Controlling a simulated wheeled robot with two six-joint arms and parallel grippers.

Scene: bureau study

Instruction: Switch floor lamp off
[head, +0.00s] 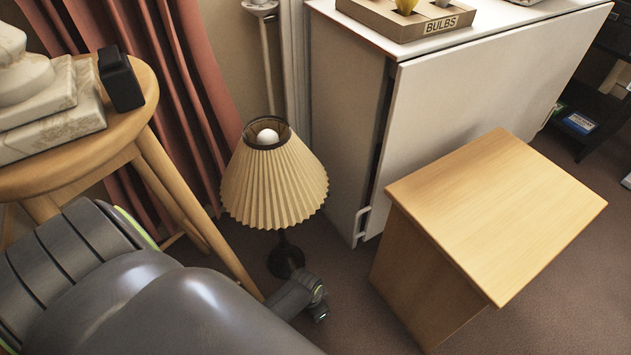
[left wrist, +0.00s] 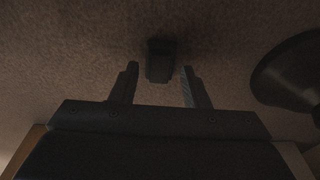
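The floor lamp (head: 275,187) has a cream pleated shade and a dark round base (head: 286,260). A pale bulb (head: 267,136) shows through the shade's top; I cannot tell whether it is lit. In the left wrist view the lamp base (left wrist: 288,78) is at the right. My left arm reaches down to the floor in front of the lamp, where the left gripper (head: 318,310) is partly hidden. In the left wrist view the left gripper (left wrist: 159,72) is open, with a small dark block (left wrist: 161,60), perhaps a foot switch, beyond and between its fingertips. The right gripper is out of view.
A wooden stool (head: 150,82) with marble pieces and a dark box stands at the left. A white cabinet (head: 470,90) with a bulbs tray (head: 400,22) stands behind. A wooden side table (head: 500,205) is at the right. Pink curtains (head: 195,90) hang behind the stool.

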